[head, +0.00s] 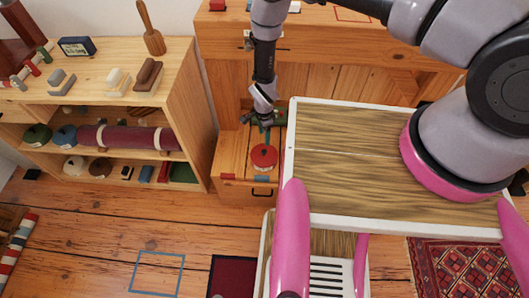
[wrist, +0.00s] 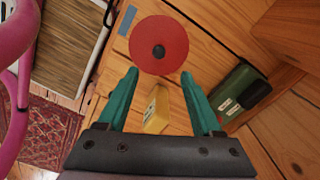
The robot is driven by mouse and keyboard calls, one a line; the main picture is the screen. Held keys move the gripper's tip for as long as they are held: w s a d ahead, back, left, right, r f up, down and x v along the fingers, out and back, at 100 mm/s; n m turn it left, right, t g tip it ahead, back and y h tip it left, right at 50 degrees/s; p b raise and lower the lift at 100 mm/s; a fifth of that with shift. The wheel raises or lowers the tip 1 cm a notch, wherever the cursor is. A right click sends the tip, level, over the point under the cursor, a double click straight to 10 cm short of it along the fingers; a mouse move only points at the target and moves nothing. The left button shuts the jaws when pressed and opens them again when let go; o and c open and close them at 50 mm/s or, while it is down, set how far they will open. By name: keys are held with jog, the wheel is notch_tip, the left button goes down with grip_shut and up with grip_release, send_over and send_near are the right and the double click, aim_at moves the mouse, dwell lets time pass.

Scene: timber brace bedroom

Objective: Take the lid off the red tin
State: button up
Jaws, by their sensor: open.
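The red tin (head: 264,157) stands on a low wooden cabinet (head: 229,165), seen from above in the head view. In the wrist view its round red lid (wrist: 146,31) shows with a dark knob (wrist: 159,51) at the centre. The lid appears to be on the tin; the tin's body is mostly hidden beneath it. My gripper (head: 267,130) is just behind the tin in the head view. In the wrist view, the teal fingers of my gripper (wrist: 158,75) are open and empty, with the lid beyond the fingertips.
A yellow block (wrist: 157,108) shows between the fingers and a green box (wrist: 241,93) to the right in the wrist view.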

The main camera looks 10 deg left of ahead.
aim_at(264, 151)
notch_tip(264, 151, down, 10)
jog(key=shift+s+f, duration=0.1)
jog(key=shift+s, duration=0.05)
grip_shut()
dwell(0.4)
